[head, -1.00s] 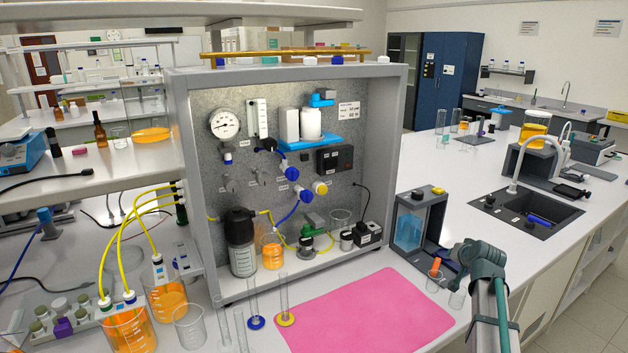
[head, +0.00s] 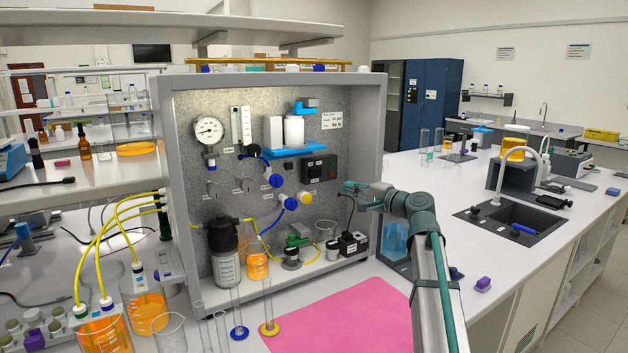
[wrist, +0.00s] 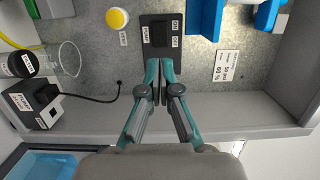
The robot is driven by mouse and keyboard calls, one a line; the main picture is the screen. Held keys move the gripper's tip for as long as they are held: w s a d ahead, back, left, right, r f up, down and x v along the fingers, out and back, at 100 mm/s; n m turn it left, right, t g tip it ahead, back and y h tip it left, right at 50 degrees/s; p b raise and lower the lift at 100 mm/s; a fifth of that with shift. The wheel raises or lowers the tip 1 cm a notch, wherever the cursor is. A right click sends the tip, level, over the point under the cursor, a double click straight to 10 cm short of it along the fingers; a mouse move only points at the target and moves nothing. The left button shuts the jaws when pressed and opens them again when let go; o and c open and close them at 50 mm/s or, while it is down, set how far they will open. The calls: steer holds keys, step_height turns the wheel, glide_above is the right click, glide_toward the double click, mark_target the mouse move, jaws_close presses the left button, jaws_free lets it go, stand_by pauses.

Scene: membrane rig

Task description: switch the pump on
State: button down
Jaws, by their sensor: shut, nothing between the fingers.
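The black switch box (head: 320,169) is mounted on the grey panel (head: 350,140) of the rig, right of centre. In the wrist view the switch box (wrist: 161,30) is at the top centre, with a dark rocker and white ON and OFF marks beside it. My gripper (head: 350,188) is shut and empty, in front of the panel, to the right of and a little below the box in the head view. In the wrist view my fingertips (wrist: 160,76) point at the box's near edge, overlapping it in the picture. I cannot tell whether they touch it. The rocker's position is unclear.
A yellow knob (head: 305,198) and blue-handled valves (head: 276,181) sit beside the box. A black cable (wrist: 95,98) hangs from the panel to a small black unit (head: 352,243). The frame's side wall (head: 371,110) is close to my gripper. A pink mat (head: 345,318) lies in front.

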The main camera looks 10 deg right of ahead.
mark_target(313, 174)
steer(key=shift+w, duration=0.1)
steer(key=p+x, duration=0.3)
steer(key=x, duration=1)
steer(key=shift+w+a+p, duration=0.3)
steer(key=shift+p, duration=0.1)
